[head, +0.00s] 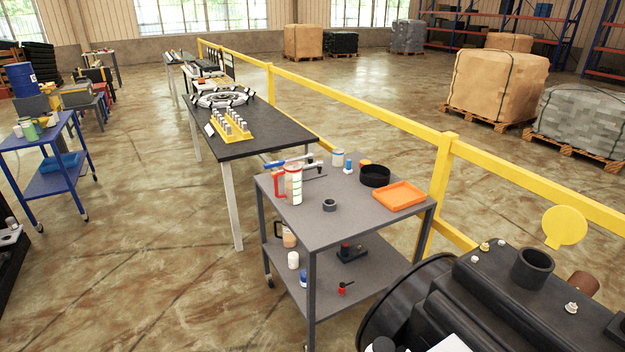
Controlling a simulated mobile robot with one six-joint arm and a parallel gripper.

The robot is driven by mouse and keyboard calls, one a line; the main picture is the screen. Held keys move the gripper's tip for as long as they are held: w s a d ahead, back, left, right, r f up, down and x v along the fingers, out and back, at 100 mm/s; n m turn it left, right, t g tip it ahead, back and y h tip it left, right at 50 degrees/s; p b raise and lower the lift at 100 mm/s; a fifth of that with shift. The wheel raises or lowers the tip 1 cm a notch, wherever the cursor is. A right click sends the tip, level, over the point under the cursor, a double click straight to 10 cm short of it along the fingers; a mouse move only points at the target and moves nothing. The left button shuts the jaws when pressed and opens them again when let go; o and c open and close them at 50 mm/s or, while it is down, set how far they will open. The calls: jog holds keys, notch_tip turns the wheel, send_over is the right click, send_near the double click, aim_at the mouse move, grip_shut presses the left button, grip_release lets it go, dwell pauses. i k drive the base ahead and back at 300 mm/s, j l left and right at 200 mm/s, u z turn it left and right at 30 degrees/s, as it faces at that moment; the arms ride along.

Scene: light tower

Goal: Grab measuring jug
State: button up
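A clear jug with a red handle and red markings (293,185) stands upright on the top of the grey cart (330,226), near its left edge. It looks like the measuring jug. Its handle points left. A second jug-like container with a dark handle (288,237) stands on the cart's lower shelf, partly hidden by the top. My gripper is not in view.
A yellow railing (440,180) runs behind. Dark machinery (500,300) fills the lower right.

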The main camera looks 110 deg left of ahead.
aim_at(292, 172)
jog(key=k+j+u, duration=0.2)
jog(key=k+j, duration=0.15)
jog(key=j, duration=0.3)
jog(key=k+j+u, duration=0.2)
jog(key=k+j, duration=0.15)
jog(key=j, duration=0.3)
jog(key=j+u, duration=0.3)
jog(key=u, duration=0.3)
jog(key=j+u, duration=0.3)
jog(key=u, duration=0.3)
jog(key=i+j+u, duration=0.2)
jog(key=u, duration=0.45)
jog(key=i+j+u, duration=0.15)
jog(key=u, duration=0.45)
jog(key=i+j+u, duration=0.15)
jog(key=u, duration=0.45)
jog(key=i+u, duration=0.25)
jog(key=u, duration=0.35)
jog(key=i+l+u, duration=0.15)
jog(key=u, duration=0.45)
jog(key=i+l+u, duration=0.2)
jog(key=u, duration=0.45)
